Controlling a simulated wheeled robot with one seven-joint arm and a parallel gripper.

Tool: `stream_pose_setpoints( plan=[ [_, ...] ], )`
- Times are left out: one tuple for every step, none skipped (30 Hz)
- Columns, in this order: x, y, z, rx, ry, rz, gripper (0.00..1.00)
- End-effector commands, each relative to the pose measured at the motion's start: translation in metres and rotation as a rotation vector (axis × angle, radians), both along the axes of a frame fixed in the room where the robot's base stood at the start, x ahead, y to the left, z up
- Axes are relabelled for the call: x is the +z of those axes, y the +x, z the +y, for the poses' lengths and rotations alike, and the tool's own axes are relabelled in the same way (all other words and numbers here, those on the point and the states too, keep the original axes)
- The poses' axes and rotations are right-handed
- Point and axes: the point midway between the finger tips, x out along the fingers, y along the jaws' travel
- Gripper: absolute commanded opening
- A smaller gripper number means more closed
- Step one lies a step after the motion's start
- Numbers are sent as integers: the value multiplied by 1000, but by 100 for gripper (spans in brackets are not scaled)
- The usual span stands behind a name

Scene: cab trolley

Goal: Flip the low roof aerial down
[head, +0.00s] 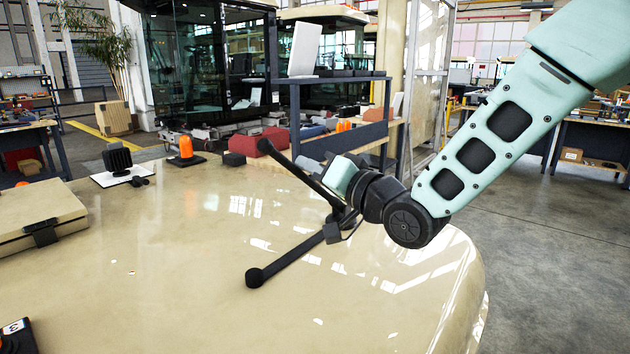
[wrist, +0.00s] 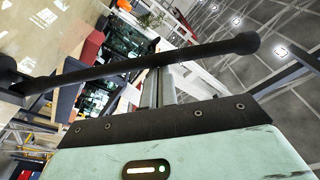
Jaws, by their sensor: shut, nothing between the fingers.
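Two black rods with ball ends show over the cream roof (head: 200,240) in the head view. The upper rod (head: 300,173) slants up and left from a dark mount close to my wrist. The lower rod (head: 292,258) reaches down and left from the same area. I cannot tell which one is the low aerial. My gripper (head: 308,163) is shut and empty, right beside the upper rod. In the wrist view, a black rod (wrist: 110,69) with a ball end crosses at the tips of my shut fingers (wrist: 160,75). Whether they touch is unclear. My wrist partly hides the mount.
On the roof stand an orange beacon (head: 186,148), a black lamp-like item (head: 117,158) on a white plate and a beige box (head: 38,215) at left. A dark blue shelf frame (head: 335,105) stands behind the rods. The roof's front middle is clear.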

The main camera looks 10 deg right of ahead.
Motion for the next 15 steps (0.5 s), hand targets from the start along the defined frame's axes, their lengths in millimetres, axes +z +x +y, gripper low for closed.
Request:
stream_pose_setpoints(
  plan=[
    [-18,-5,4,2,-29,-31,0],
    [-22,-7,6,2,-48,-49,0],
    [-27,-10,9,2,-72,-73,0],
    [-31,-12,12,2,-89,-91,0],
    [-34,-14,13,3,-106,-108,0],
    [-39,-16,16,2,-127,-129,0],
    [-42,-17,17,1,-142,-145,0],
    [-45,-19,18,1,-157,-159,0],
    [-49,-21,20,1,-175,-178,0],
    [-51,-22,22,1,-190,-192,0],
    [-54,-23,22,1,-202,-204,0],
    [-57,-24,24,0,-217,-220,0],
    [-60,-25,24,0,-225,-227,0],
    [-62,-25,25,0,-223,-224,0],
    [-65,-26,26,1,-222,-222,0]
  ],
)
